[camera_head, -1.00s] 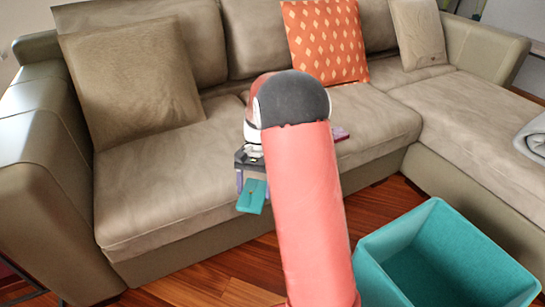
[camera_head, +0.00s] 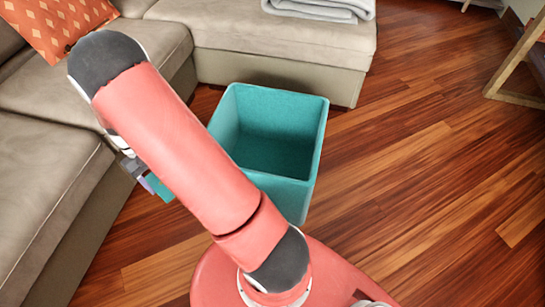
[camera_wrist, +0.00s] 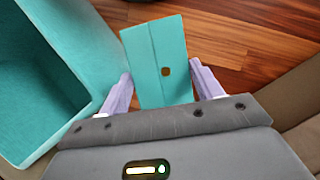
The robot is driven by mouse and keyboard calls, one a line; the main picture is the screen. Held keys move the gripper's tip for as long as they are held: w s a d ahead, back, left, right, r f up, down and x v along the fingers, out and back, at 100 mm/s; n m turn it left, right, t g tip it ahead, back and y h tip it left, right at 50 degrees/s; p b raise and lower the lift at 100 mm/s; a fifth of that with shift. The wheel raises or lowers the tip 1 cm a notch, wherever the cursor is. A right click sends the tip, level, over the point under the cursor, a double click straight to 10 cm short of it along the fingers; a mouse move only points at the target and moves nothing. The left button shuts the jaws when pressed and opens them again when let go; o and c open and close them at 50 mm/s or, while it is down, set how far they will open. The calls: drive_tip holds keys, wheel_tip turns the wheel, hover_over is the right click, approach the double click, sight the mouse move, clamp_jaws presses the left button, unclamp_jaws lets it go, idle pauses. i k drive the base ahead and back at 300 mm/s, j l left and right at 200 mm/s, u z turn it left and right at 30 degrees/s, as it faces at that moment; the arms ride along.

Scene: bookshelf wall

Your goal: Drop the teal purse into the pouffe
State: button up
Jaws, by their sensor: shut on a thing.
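The teal purse (camera_wrist: 155,62) is a flat, rectangular piece with a small gold clasp, seen in the wrist view between the two lilac fingers of my gripper (camera_wrist: 160,88). My gripper is shut on it. In the head view a small part of the purse (camera_head: 159,187) shows below my arm, and my gripper (camera_head: 146,183) is mostly hidden by the arm. The teal pouffe (camera_head: 307,150) is an open, square, box-like container on the floor, right of my gripper. Its inside looks empty where visible. In the wrist view the pouffe (camera_wrist: 75,55) is at the left, beside the purse.
A beige sofa (camera_head: 50,140) runs along the left, and its chaise (camera_head: 270,45) stands behind the pouffe. A grey folded blanket (camera_head: 320,8) lies on the chaise. An orange patterned cushion (camera_head: 50,25) is at the upper left. The wooden floor (camera_head: 430,150) at right is clear.

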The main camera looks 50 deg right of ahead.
sight(267, 154)
drive_tip(key=i+z, duration=0.1)
drive_tip(key=z, duration=2.05)
